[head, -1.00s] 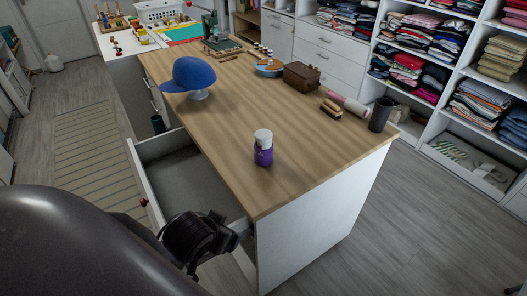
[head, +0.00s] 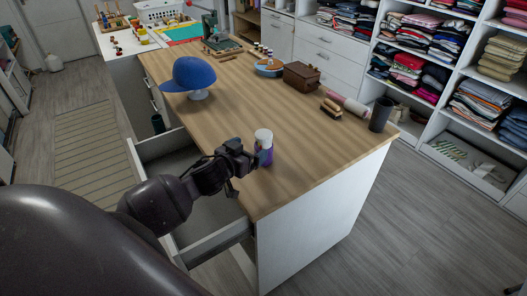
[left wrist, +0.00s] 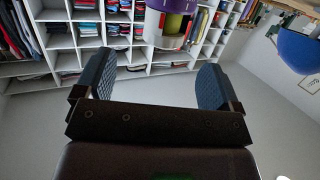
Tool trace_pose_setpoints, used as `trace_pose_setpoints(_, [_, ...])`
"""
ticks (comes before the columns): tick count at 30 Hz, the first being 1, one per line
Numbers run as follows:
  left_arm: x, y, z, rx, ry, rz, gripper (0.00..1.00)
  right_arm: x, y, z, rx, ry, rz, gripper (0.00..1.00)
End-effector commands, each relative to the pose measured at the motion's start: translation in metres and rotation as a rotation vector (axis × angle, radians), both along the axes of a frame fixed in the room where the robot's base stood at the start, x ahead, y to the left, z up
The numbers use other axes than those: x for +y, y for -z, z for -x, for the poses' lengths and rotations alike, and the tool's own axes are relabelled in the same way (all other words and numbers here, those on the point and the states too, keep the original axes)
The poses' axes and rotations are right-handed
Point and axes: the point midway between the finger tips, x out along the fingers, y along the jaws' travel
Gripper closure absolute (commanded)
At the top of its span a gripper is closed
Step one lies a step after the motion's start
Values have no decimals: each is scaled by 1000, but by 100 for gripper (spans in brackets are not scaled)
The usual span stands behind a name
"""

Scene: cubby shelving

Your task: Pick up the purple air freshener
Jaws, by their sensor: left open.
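The purple air freshener (head: 268,157) stands upright on the wooden counter near its front left edge, its white top (head: 264,137) showing. In the left wrist view the air freshener (left wrist: 175,6) is at the top, cut off by the frame edge, ahead of the fingers and lined up with the gap between them. My left gripper (head: 256,158) is just left of the bottle, over the counter edge, and covers part of it. In the left wrist view the gripper (left wrist: 156,72) is open with nothing between its fingers. My right gripper is not in view.
A blue cap (head: 188,73) on a stand is farther back on the counter (head: 230,115). An open drawer (head: 160,147) juts out below my left arm. A brown box (head: 301,76), a brush and a dark cup (head: 380,114) stand at the right. The counter around the bottle is clear.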

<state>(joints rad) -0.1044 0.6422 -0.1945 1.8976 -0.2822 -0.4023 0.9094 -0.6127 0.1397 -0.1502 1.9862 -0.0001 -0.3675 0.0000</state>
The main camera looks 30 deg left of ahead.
Motion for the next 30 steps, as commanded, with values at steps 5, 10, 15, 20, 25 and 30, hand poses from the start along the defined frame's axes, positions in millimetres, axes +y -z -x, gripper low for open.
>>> trace_pose_setpoints(5, [0, 4, -25, 0, 0, 0, 11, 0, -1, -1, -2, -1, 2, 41])
trace_pose_setpoints(10, [0, 7, -36, 2, -1, 0, 11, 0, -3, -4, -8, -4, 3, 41])
trace_pose_setpoints(15, [2, 7, -47, 1, -1, -2, 11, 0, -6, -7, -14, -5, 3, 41])
trace_pose_setpoints(20, [7, 8, -68, 0, -1, -2, 11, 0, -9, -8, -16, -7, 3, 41])
trace_pose_setpoints(25, [6, 13, -84, 2, -2, 1, 11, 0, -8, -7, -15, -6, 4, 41])
trace_pose_setpoints(30, [6, 14, -89, 2, -1, 0, 11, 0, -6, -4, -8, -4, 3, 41])
